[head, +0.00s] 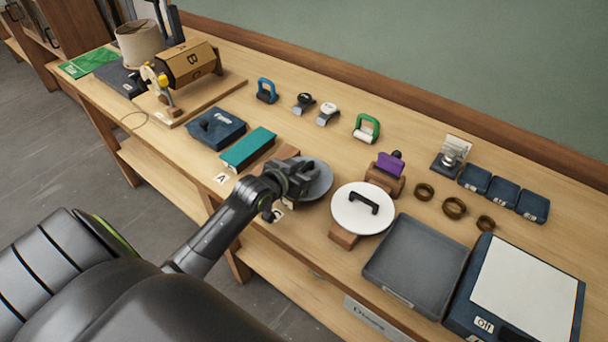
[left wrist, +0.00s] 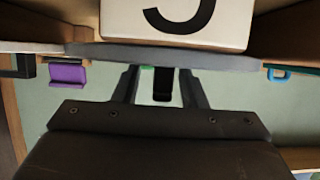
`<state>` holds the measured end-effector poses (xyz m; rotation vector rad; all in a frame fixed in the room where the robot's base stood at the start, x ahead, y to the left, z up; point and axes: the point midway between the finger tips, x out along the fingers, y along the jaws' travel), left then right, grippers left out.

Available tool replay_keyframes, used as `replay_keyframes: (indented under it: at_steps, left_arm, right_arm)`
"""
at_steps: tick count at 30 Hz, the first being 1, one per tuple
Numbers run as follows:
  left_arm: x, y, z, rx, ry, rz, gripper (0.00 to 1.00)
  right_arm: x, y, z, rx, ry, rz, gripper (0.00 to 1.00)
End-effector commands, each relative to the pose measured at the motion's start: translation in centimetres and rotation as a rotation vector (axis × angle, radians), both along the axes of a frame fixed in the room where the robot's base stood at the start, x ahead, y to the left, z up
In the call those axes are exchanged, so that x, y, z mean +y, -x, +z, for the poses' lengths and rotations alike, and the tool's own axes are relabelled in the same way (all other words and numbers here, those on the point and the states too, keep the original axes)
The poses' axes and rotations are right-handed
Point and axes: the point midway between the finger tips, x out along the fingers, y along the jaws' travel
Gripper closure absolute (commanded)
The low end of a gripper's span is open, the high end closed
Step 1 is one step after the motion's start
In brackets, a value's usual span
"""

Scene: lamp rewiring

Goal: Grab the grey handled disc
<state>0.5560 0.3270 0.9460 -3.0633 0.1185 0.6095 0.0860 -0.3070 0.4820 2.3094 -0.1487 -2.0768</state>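The grey disc (head: 318,180) lies on a small wooden block near the front edge of the bench, partly covered by my left gripper (head: 303,172). In the left wrist view the disc (left wrist: 225,60) shows edge-on as a grey band. Its dark handle (left wrist: 162,86) stands between the two fingers of my left gripper (left wrist: 160,88). The fingers are apart, with a visible gap on each side of the handle. In the head view the handle is hidden by the gripper. My right gripper is not in view.
A white disc (head: 347,217) with a black handle stands close to the right. A purple-topped block (head: 388,166) sits behind it. A teal block (head: 248,149) lies to the left. A grey tray (head: 415,262) and a white-topped box (head: 525,290) are further right.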

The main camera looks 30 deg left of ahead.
Motion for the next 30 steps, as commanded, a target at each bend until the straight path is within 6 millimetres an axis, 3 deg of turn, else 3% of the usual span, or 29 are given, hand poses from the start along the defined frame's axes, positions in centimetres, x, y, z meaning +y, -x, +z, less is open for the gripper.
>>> replay_keyframes:
  at_steps: [8,17,26,30]
  left_arm:
    - [0.0,-0.2,-0.1,0.000,0.000,0.000,0.62]
    - [0.0,-0.2,-0.1,0.001,0.000,0.000,1.00]
    - [0.0,-0.2,0.0,-0.001,0.000,0.000,1.00]
    - [0.0,-0.3,0.9,-0.003,-0.003,-0.002,1.00]
  right_arm:
    - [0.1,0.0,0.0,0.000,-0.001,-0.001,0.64]
    - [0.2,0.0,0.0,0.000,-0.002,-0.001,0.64]
    - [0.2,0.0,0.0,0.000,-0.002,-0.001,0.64]
    - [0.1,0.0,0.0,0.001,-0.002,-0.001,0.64]
